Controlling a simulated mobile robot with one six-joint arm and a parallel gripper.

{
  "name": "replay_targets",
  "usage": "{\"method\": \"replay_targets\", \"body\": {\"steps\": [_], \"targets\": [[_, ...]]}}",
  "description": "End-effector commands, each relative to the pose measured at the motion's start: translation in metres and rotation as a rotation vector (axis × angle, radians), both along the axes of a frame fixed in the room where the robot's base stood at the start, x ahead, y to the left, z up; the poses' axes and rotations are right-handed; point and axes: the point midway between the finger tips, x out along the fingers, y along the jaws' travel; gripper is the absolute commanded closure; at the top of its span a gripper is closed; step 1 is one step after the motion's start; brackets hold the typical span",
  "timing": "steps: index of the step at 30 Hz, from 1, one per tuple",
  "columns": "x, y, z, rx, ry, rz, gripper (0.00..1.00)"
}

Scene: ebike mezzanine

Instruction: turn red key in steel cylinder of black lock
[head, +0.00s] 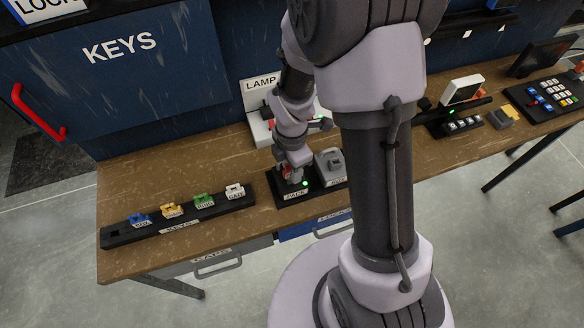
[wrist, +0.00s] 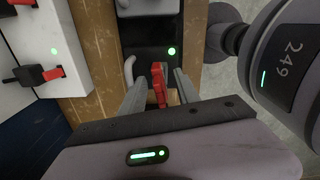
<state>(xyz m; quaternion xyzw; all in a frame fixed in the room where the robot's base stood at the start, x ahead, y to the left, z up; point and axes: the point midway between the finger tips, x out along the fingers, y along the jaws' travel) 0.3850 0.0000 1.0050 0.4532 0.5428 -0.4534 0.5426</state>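The black lock (head: 287,198) lies on the workbench under my arm, with a lit green light. Its black body also shows in the wrist view (wrist: 150,45), with the green light near the key. The red key (wrist: 158,85) stands upright between my fingers; in the head view only a little red shows. My gripper (wrist: 160,80) is open around the key, with a narrow gap visible on each side. In the head view my gripper (head: 291,172) points down over the black lock. The steel cylinder is hidden by the key and the fingers.
A grey lock unit (head: 329,163) stands just right. A black key rack (head: 180,217) with blue, yellow, green and white keys lies left. A white lamp box (head: 260,125) stands behind. A keypad panel (head: 548,95) is far right. The bench between rack and back wall is clear.

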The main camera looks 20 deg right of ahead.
Motion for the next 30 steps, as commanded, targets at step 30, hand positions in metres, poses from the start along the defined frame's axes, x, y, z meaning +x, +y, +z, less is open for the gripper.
{"method": "replay_targets", "body": {"steps": [30], "targets": [[0.0,0.0,0.089,0.0,0.0,0.0,0.62]]}}
